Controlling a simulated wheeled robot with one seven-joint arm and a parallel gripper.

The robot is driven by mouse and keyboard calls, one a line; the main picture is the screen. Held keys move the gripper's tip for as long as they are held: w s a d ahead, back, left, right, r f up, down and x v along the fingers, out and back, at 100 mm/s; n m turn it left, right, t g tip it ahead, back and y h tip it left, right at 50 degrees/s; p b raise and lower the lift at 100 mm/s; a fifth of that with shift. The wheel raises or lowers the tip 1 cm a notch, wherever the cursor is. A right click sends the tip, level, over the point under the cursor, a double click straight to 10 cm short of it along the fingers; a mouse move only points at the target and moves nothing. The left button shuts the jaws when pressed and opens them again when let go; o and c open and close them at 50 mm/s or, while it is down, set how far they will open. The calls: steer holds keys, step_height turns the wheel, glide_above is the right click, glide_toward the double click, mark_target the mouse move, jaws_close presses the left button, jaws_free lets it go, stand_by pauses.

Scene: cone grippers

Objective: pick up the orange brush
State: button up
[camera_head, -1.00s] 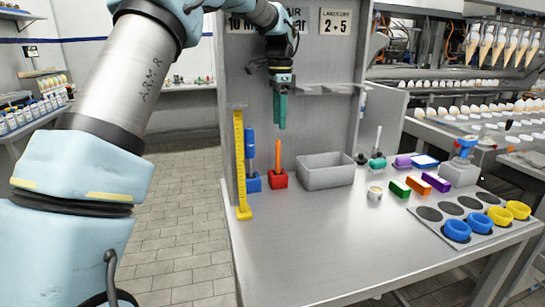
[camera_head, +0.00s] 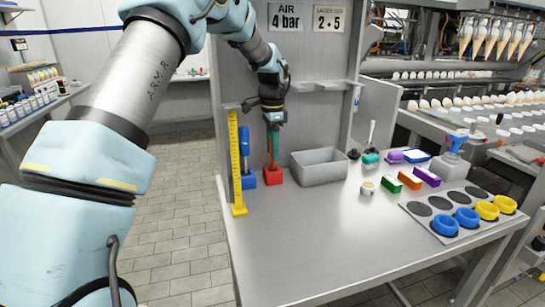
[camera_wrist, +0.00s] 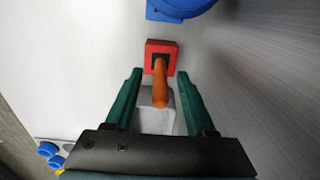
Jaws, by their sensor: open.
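The orange brush (camera_wrist: 161,85) stands upright in a red square holder (camera_wrist: 160,48), seen from above in the wrist view. My gripper (camera_wrist: 156,85) is open, with one green finger on each side of the brush handle and gaps visible between. In the head view my gripper (camera_head: 272,146) points down over the red holder (camera_head: 273,176). There the green fingers hide most of the brush.
A grey bin (camera_head: 319,167) is close on the right. The front of the steel table (camera_head: 300,240) is clear.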

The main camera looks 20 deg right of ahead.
jaws_close()
stand_by(0.3)
stand_by(0.3)
